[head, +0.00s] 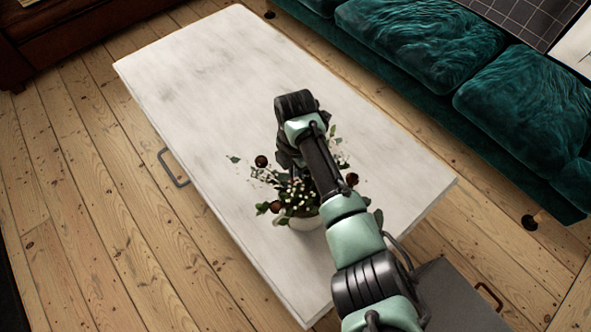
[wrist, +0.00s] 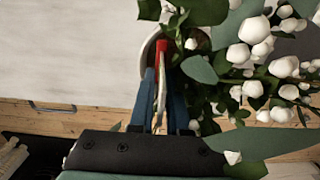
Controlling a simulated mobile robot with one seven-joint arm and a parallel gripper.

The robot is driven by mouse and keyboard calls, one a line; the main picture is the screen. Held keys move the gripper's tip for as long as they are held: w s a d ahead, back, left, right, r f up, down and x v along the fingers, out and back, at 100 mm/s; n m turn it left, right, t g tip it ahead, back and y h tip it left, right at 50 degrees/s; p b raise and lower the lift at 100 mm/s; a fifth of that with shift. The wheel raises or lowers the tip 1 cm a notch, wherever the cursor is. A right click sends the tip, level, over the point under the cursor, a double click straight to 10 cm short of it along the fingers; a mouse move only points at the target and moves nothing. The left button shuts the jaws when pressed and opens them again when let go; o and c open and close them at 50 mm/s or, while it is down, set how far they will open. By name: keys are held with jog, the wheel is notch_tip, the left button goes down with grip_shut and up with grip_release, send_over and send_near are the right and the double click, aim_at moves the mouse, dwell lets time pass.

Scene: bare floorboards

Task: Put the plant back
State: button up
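The plant (head: 296,192) has green leaves, small white buds and dark round blooms. It is in a white pot (head: 308,222) that appears to stand on the pale table (head: 200,80), near the table's lower right part. In the wrist view the plant (wrist: 245,65) fills the right side, with the pot's pale rim (wrist: 149,48) at its left. My gripper (wrist: 161,72) has its blue fingers close together at this rim, with a narrow strip between them. Whether they pinch the rim is unclear. In the head view my arm and the foliage hide the gripper.
A teal sofa (head: 430,50) runs along the table's upper right side. Wooden floorboards (head: 80,190) are bare at the left. A dark brown piece of furniture (head: 70,30) is at the upper left. The table's far half is clear.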

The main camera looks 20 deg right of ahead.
jog(key=shift+o, duration=1.2)
notch_tip(320, 180, up, 12)
jog(key=p, duration=0.3)
jog(key=shift+r, duration=0.2)
jog(key=w+a+r+m+t+y, duration=0.1)
jog(key=w+a+r+m+t, duration=0.25)
jog(key=r, duration=0.55)
jog(key=w+a+r+m+t, duration=0.2)
jog(key=w+a+r+t, duration=0.3)
jog(key=r, duration=0.3)
jog(key=w+a+r+m+t+y, duration=0.15)
jog(key=w+a+r+t, duration=0.3)
jog(key=r, duration=0.45)
jog(key=s+a+r+m+t, duration=0.1)
jog(key=s+r+m+t, duration=0.15)
jog(key=r, duration=0.55)
jog(key=s+a+r+m+t, duration=0.1)
jog(key=s+r+m+t, duration=0.15)
jog(key=r, duration=0.55)
jog(key=s+d+r+m+t+h, duration=0.2)
jog(key=s+r+m+t, duration=0.7)
jog(key=s+r, duration=0.7)
jog(key=shift+s+r+m, duration=0.4)
jog(key=shift+r+m, duration=0.1)
jog(key=shift+r, duration=0.05)
